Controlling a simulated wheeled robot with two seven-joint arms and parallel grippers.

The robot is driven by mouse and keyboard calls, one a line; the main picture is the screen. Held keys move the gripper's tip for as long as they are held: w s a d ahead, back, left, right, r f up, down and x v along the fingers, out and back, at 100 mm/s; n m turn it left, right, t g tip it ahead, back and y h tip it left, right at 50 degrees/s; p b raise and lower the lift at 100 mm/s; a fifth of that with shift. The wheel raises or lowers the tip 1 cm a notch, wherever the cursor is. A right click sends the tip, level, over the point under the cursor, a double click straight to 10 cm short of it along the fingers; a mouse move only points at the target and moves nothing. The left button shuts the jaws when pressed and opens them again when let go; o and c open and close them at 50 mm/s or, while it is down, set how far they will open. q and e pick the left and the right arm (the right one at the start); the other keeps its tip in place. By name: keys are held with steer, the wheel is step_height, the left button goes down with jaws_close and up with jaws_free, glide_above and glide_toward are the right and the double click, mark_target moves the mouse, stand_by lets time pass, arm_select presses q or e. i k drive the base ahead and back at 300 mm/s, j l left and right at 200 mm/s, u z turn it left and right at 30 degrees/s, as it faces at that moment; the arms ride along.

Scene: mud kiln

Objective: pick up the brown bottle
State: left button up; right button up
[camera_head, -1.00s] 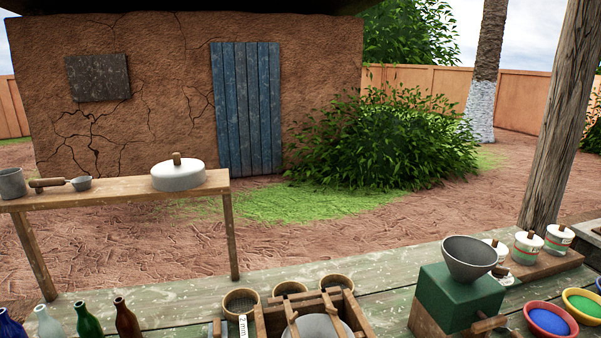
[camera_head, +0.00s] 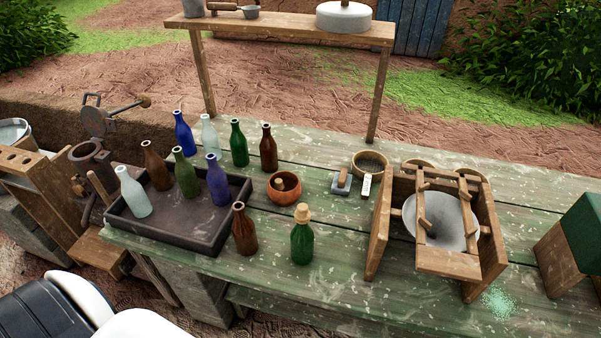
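Several bottles stand upright on and around a dark tray (camera_head: 203,239) on the green table. One brown bottle (camera_head: 244,232) stands at the front, just right of the tray. Another brown bottle (camera_head: 156,168) stands in the tray's back left. A third, dark red-brown bottle (camera_head: 268,150) stands at the right end of the back row. A green bottle with a cork (camera_head: 302,240) stands right of the front brown bottle. Neither gripper is in view; only white and black parts of mine show at the bottom left.
A terracotta bowl (camera_head: 285,188) sits right of the tray. A wooden frame with a grey wheel (camera_head: 440,222) stands further right. Blue (camera_head: 184,134), pale (camera_head: 209,135) and green (camera_head: 239,145) bottles stand behind the tray. A metal hand press (camera_head: 97,125) is at the left.

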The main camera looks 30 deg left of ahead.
mark_target(243, 232)
steer(key=u, duration=1.35)
